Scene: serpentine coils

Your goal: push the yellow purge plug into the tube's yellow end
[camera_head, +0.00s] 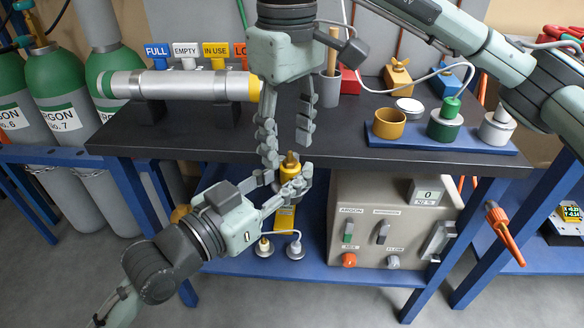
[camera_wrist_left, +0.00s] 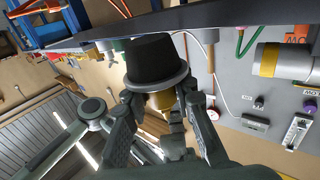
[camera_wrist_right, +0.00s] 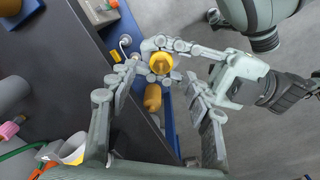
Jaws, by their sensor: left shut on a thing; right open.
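The steel tube (camera_head: 180,85) lies on supports on the dark bench, its yellow end (camera_head: 254,88) facing right, partly behind my right gripper; its left end is green. The yellow purge plug (camera_head: 290,170) is held by my left gripper (camera_head: 283,192), in front of the bench edge. The left wrist view shows a black stepped part (camera_wrist_left: 155,60) above the plug's yellow part (camera_wrist_left: 160,101) between the fingers. My right gripper (camera_head: 285,150) points down, open and empty, its fingers around the space above the plug. The right wrist view shows the plug (camera_wrist_right: 160,63) between its open fingers.
A blue tray (camera_head: 480,140) with yellow, green and white-topped cups sits at the right of the bench. Labelled tags stand behind the tube. A control box (camera_head: 390,220) stands on the blue lower shelf (camera_head: 225,265). Argon bottles (camera_head: 55,85) stand at left.

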